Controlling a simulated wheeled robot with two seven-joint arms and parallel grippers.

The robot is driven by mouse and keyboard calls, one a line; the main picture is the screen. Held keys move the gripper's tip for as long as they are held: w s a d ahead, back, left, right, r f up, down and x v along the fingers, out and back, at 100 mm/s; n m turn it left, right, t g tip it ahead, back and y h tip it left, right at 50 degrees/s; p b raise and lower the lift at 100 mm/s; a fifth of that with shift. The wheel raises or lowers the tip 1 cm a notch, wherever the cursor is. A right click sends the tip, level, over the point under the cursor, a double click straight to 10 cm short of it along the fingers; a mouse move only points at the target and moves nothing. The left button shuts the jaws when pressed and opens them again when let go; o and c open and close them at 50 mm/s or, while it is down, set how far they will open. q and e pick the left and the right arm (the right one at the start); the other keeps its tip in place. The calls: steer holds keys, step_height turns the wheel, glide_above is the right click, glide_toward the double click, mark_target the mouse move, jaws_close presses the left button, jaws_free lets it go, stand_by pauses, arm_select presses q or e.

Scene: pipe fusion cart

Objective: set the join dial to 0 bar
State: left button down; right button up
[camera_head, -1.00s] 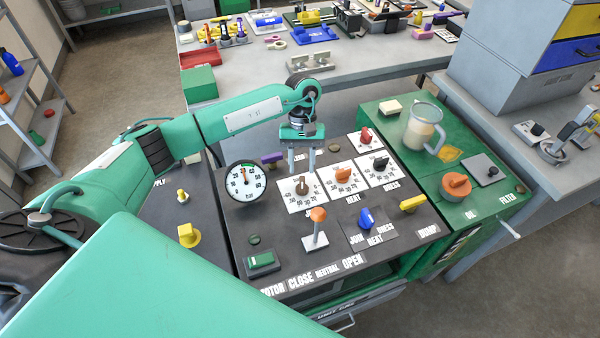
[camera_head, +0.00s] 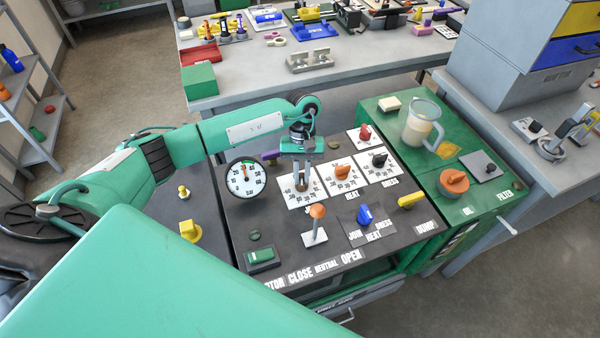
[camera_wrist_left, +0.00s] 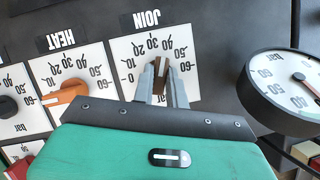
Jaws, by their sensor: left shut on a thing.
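The join dial is a white square scale with a brown knob (camera_head: 301,185), marked from 0 to 60 bar, on the cart's dark top. In the left wrist view its label JOIN appears upside down above the brown knob (camera_wrist_left: 159,68). My left gripper (camera_head: 302,178) points down over the dial and is shut on the knob, its two grey fingers (camera_wrist_left: 161,82) on either side. The fingers partly hide the knob, so I cannot tell its exact reading. My right gripper is not in view.
A round gauge (camera_head: 246,178) stands left of the dial. The orange heat knob (camera_head: 342,172) and black dress knob (camera_head: 379,160) are to the right. An orange-topped lever (camera_head: 317,212) stands in front, with a blue selector (camera_head: 365,214) beside it.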

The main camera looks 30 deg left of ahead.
arm_select(q)
steer(key=shift+a, duration=0.1)
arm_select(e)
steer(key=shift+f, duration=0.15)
